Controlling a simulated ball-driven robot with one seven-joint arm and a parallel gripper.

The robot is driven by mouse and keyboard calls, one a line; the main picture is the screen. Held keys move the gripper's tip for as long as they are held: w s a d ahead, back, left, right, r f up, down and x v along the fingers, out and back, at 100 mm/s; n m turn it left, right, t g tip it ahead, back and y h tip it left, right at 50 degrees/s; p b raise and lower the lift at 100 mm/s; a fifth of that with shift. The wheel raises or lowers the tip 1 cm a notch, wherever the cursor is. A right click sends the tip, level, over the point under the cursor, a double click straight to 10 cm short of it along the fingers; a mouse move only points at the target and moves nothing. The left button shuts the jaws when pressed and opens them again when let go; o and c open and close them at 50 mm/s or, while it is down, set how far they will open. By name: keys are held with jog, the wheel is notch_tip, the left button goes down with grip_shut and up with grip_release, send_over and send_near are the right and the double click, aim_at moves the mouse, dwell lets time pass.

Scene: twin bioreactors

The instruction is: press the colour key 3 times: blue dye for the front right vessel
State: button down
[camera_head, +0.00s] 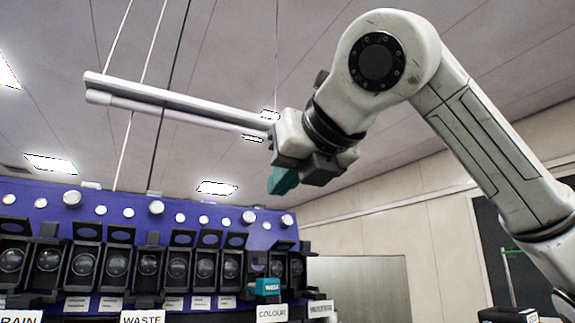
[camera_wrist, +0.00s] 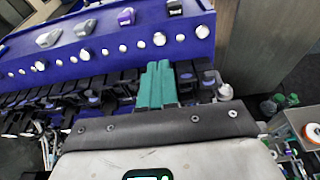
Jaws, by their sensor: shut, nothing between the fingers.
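My gripper (camera_head: 283,181) hangs in the air above the right part of a blue panel (camera_head: 150,207). Its teal fingers (camera_wrist: 157,85) are pressed together, with nothing between them. A white label reading COLOUR (camera_head: 272,313) is at the lower right of the panel. A small teal block (camera_head: 265,286) with unreadable light lettering sits just above that label, below my gripper in the picture. In the wrist view, the fingers overlap a row of black housings (camera_wrist: 75,95), so what lies behind them is hidden. I cannot make out the front right vessel or any dye.
Several black housings with round lenses (camera_head: 117,262) line the panel beneath a row of white knobs. A WASTE label (camera_head: 143,317) is further left. Grey, purple and black blocks (camera_wrist: 126,17) stand on the blue top. Bottles and fittings (camera_wrist: 275,105) crowd the right of the wrist view.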

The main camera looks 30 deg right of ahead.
aim_at(249, 219)
jog(key=p+x, duration=0.4)
jog(key=x, duration=0.5)
jog(key=shift+w+f, duration=0.15)
jog(key=shift+w, duration=0.2)
jog(key=shift+f+b, duration=0.1)
jog(key=shift+b, duration=0.2)
